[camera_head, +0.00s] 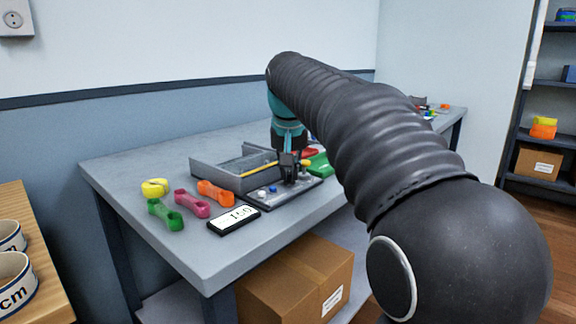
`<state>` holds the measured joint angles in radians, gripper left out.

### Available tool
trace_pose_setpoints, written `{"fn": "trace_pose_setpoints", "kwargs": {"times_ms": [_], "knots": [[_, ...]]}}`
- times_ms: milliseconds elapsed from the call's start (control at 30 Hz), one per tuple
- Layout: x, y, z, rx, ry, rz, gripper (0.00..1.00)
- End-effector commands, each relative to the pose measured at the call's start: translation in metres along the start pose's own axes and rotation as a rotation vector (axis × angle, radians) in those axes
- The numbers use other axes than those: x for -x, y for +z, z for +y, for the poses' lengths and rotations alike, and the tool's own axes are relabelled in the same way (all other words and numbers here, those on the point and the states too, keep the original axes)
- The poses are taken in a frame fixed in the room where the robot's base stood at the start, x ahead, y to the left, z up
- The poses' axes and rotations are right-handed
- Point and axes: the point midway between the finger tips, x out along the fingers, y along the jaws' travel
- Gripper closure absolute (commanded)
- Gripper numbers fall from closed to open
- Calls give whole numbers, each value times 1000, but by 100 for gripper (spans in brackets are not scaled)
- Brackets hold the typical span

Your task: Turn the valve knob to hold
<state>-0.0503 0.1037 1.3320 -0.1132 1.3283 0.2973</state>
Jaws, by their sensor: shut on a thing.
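The valve panel (270,199) is a dark flat plate on the grey table, with small white and blue round parts on its top. My gripper (291,180) points down over the right part of this plate. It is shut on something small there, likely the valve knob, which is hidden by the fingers. The knob's position and any hold mark are too small to read. My dark ribbed arm covers the area to the right of the panel.
A grey tray (207,176) stands behind the panel. A display reading about 150 (234,219) lies in front. A cardboard box (290,285) stands below.

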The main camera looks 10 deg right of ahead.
Motion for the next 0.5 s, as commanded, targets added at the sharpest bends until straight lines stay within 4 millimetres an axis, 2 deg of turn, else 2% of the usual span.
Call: {"fn": "trace_pose_setpoints", "kwargs": {"times_ms": [500], "knots": [[-1, 0, 3, 445, -187, -4, 100]]}}
